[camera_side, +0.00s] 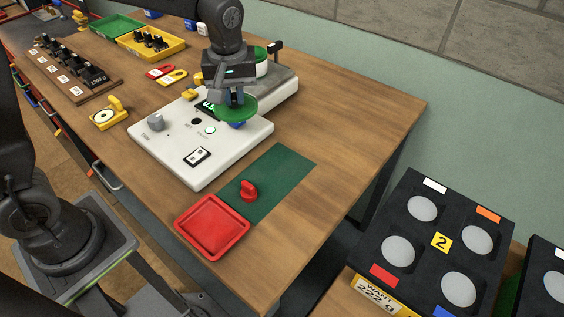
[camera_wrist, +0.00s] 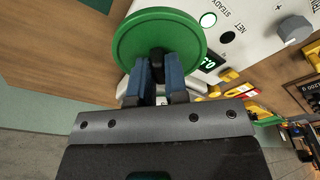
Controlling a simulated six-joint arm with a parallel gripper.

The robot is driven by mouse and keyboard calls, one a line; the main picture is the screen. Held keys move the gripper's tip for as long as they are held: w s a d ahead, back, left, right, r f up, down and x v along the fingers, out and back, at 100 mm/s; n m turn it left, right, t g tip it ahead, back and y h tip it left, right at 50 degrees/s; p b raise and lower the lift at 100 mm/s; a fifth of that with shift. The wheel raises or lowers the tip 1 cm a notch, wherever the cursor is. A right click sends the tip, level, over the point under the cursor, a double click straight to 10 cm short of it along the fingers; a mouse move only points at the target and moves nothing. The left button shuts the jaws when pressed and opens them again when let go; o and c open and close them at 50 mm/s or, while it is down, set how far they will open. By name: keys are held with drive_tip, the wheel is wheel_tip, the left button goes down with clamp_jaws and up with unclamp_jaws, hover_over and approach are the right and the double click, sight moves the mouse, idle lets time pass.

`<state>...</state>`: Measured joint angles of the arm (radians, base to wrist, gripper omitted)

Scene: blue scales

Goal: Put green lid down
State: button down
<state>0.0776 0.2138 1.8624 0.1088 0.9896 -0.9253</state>
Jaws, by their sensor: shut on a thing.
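The green lid (camera_side: 236,108) is a round disc with a dark knob. My gripper (camera_side: 237,99) is shut on its knob and holds it over the back part of the white scale (camera_side: 205,150). In the wrist view the lid (camera_wrist: 133,45) fills the top middle, with the blue fingertips of my gripper (camera_wrist: 158,75) on either side of the knob. I cannot tell how high the lid is above the scale. A dark green mat (camera_side: 280,175) lies on the table in front of the scale. A red knob piece (camera_side: 248,190) stands on the mat.
A red tray (camera_side: 212,227) sits at the table's front edge. A green-and-white round container (camera_side: 262,62) stands behind my gripper. Yellow and green bins (camera_side: 152,43) and a rack of weights (camera_side: 75,70) are at the left.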

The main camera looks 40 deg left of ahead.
hover_over(282, 166)
drive_tip(key=f, duration=0.7)
drive_tip(key=shift+s, duration=0.2)
drive_tip(key=shift+d+f, duration=0.15)
drive_tip(key=shift+f, duration=1.9)
drive_tip(key=shift+f, duration=0.1)
drive_tip(key=c, duration=1.1)
unclamp_jaws()
drive_tip(key=r, duration=0.8)
drive_tip(key=s+r, duration=0.1)
drive_tip(key=r, duration=0.3)
drive_tip(key=shift+d+r, duration=0.2)
drive_tip(key=shift+d, duration=0.2)
